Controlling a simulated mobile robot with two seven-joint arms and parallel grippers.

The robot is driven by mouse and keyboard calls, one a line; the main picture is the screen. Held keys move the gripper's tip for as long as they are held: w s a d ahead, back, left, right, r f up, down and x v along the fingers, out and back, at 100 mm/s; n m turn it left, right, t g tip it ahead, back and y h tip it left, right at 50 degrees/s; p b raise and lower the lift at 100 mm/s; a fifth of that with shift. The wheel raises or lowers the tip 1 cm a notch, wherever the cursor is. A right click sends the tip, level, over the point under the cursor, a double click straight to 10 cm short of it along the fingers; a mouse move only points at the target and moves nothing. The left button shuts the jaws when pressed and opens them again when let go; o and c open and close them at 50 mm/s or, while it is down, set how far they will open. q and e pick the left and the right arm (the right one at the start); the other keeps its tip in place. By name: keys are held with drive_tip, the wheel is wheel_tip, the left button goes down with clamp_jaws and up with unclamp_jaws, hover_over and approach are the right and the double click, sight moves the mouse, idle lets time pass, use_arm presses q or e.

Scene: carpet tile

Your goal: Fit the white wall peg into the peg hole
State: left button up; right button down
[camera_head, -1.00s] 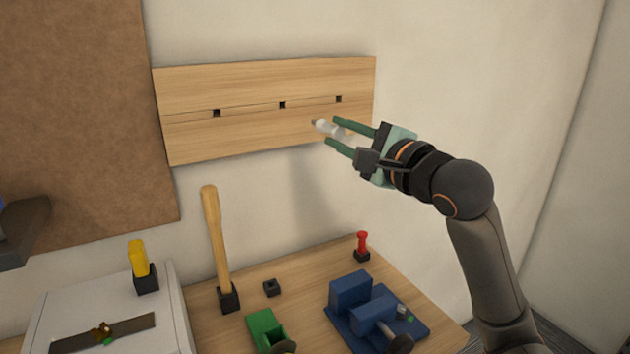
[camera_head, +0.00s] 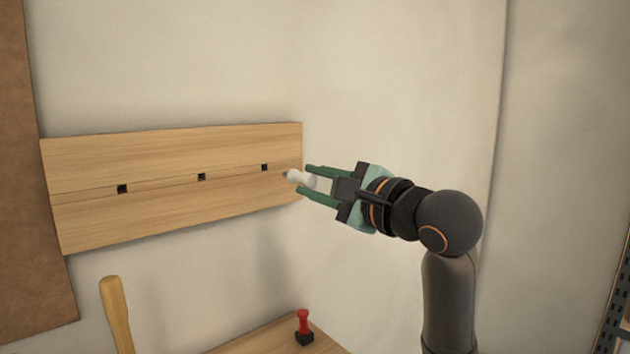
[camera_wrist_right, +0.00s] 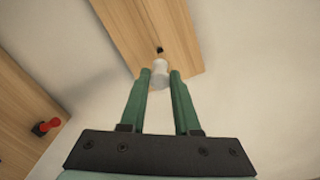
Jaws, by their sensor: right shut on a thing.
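The white wall peg (camera_head: 299,178) is held between the green fingers of my right gripper (camera_head: 312,182), with its narrow dark tip pointing left toward the wooden wall board (camera_head: 160,210). The board has three square dark holes in a row: left (camera_head: 122,188), middle (camera_head: 201,176) and right (camera_head: 264,167). The peg tip is just right of and slightly below the right hole in the head view. In the right wrist view the white peg (camera_wrist_right: 160,75) sits between the fingertips (camera_wrist_right: 159,80), in line with a dark hole (camera_wrist_right: 159,50). Whether the tip touches the board, I cannot tell. My left gripper is out of view.
Below stands a wooden table (camera_head: 270,338) with a red peg-like piece (camera_head: 303,322) in a black base. A wooden handle (camera_head: 116,312) rises at the lower left. A brown board (camera_head: 25,180) hangs at the left. The wall right of the board is bare.

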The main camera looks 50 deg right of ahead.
sight(297, 177)
drive_tip(key=shift+w+d+p, duration=0.15)
drive_tip(key=shift+w+p, duration=0.25)
drive_tip(key=shift+w, duration=0.85)
drive_tip(key=shift+w+d+p, duration=0.15)
drive_tip(key=shift+w+p, duration=0.3)
drive_tip(key=shift+w, duration=1.15)
drive_tip(key=shift+p, duration=0.3)
drive_tip(key=shift+p, duration=0.3)
